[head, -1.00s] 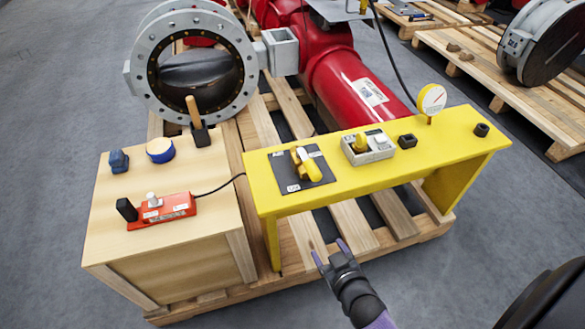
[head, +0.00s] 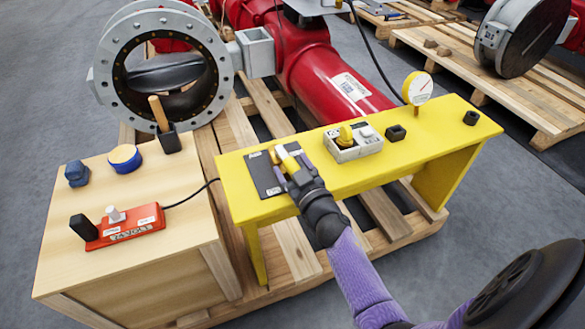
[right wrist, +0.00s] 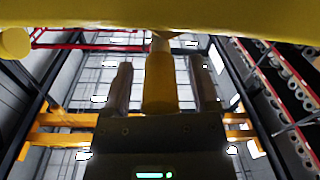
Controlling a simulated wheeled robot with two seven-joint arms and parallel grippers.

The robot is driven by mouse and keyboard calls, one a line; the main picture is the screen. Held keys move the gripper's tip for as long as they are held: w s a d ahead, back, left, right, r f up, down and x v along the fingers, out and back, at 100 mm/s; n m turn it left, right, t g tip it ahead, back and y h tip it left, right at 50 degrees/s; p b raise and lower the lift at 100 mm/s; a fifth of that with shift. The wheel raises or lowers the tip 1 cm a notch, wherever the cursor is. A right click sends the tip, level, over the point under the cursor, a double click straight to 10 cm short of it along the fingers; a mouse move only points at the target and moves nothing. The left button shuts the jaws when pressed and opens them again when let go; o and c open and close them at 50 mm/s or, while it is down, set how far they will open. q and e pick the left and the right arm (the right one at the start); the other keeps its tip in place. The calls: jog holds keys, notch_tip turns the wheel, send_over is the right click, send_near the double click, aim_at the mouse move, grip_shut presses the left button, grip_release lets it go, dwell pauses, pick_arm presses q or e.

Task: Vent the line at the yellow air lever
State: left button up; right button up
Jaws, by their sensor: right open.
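The yellow air lever (head: 287,158) sits on a dark plate (head: 262,173) at the left end of the yellow bench. My right gripper (head: 292,172) has its fingers at the lever and partly covers it and the plate. In the right wrist view, the lever's yellow handle (right wrist: 160,84) stands between the two fingers of the open right gripper (right wrist: 160,64), with a gap on each side. My left gripper is not in view.
The yellow bench (head: 365,172) also carries a grey box with a yellow knob (head: 350,143), a small black block (head: 396,133), a gauge (head: 417,88) and a black cap (head: 471,118). A wooden box (head: 130,265) with a red device (head: 125,230) stands to the left.

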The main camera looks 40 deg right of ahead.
jog(key=shift+c, duration=0.3)
grip_shut()
dwell(1.0)
